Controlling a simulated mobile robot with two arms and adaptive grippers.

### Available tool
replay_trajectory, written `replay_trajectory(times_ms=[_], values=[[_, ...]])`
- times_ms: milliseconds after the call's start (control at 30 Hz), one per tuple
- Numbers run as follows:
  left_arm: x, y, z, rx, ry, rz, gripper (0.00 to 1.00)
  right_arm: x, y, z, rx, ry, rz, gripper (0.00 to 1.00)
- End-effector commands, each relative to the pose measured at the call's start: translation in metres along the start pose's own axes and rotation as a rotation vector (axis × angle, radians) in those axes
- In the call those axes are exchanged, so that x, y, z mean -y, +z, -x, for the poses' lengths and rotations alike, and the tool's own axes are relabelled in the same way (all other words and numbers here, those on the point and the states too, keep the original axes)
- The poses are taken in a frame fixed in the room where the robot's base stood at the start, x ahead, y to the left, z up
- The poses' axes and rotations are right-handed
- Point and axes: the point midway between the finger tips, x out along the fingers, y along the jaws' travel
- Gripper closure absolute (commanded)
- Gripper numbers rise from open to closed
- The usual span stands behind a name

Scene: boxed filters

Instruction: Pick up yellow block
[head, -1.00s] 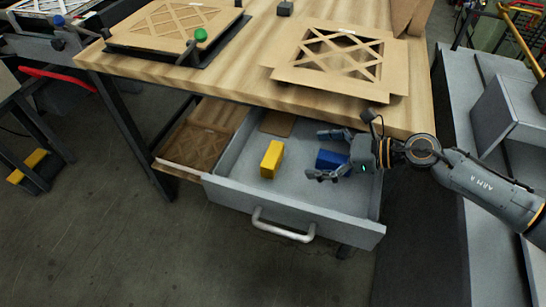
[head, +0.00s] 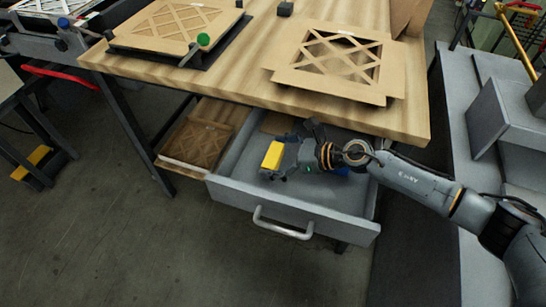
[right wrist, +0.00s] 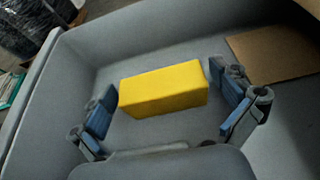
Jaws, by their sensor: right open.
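The yellow block (head: 273,156) lies in the open grey drawer (head: 330,209) under the table. My right gripper (head: 283,158) reaches into the drawer from the right, with its fingers at the block. In the right wrist view the yellow block (right wrist: 164,88) lies between the two open blue-padded fingers of the right gripper (right wrist: 166,103), with a gap on each side. Part of the block is hidden by the gripper in the head view. My left gripper is not in view.
A flat brown piece (right wrist: 273,48) lies in the drawer. The wooden table (head: 255,79) overhangs the drawer's back. The drawer's front has a handle (head: 283,227).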

Motion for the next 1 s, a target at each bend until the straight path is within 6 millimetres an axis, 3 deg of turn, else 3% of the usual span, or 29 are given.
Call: replay_trajectory(times_ms=[100,333,767,967,1000], values=[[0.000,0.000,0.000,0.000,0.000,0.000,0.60,0.000,0.000,0.000,0.000,0.000,0.000,0.02],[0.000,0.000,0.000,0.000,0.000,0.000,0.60,0.000,-0.001,0.001,-0.001,0.000,0.000,0.49],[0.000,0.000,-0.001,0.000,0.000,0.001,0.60,0.001,0.006,0.004,-0.001,-0.001,0.004,0.50],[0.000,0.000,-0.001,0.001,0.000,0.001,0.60,0.001,0.031,0.014,0.002,0.000,0.006,0.50],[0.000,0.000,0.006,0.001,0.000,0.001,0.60,-0.007,0.042,0.017,0.000,0.003,0.008,0.50]])
